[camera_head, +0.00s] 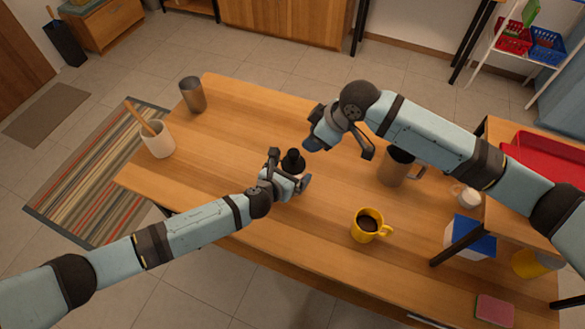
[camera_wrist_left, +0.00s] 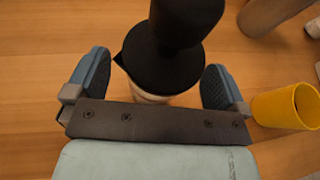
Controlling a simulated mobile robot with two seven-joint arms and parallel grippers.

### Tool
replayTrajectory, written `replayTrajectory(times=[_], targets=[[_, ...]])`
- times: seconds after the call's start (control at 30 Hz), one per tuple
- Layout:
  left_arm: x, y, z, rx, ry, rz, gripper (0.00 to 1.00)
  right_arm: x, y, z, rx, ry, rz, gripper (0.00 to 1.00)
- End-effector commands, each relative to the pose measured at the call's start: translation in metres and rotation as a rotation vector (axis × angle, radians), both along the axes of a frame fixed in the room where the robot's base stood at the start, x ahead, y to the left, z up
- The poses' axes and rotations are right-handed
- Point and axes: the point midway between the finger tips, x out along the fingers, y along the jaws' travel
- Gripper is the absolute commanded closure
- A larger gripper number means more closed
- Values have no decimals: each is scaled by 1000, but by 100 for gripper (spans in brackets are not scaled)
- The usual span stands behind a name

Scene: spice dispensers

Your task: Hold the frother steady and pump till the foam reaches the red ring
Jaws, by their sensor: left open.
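The frother (camera_head: 292,158) has a black lid and black knob. It stands on the wooden table, partly hidden by my left gripper. In the left wrist view its black top (camera_wrist_left: 168,55) fills the upper middle, with a strip of pale body below. The foam and a red ring are not visible. My left gripper (camera_head: 289,170) is open, with one finger on each side of the frother; gaps show between the fingers and the lid in the left wrist view (camera_wrist_left: 157,85). My right gripper (camera_head: 341,148) is open and empty, to the right of and apart from the frother.
A metal pitcher (camera_head: 392,174) stands under my right arm. A yellow mug of dark liquid (camera_head: 364,232) is right of the frother. A metal cup (camera_head: 193,97) and a utensil crock (camera_head: 158,144) stand at the left. A raised shelf (camera_head: 508,222) borders the right. The table between is clear.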

Motion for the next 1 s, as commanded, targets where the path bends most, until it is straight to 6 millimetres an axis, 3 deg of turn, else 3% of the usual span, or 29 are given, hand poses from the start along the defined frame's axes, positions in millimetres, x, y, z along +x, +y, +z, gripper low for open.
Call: replayTrajectory(times=[0.2,0.47,0.77,1.0], targets=[[11,-8,-6,-1,1,-1,0,0,0,0,0,0,0,57],[12,-8,-6,-1,1,-1,0,0,0,0,0,0,0,57],[12,-8,-6,-1,2,-1,62,0,0,0,0,0,0,57],[12,-8,-6,-1,2,-1,62,0,0,0,0,0,0,57]])
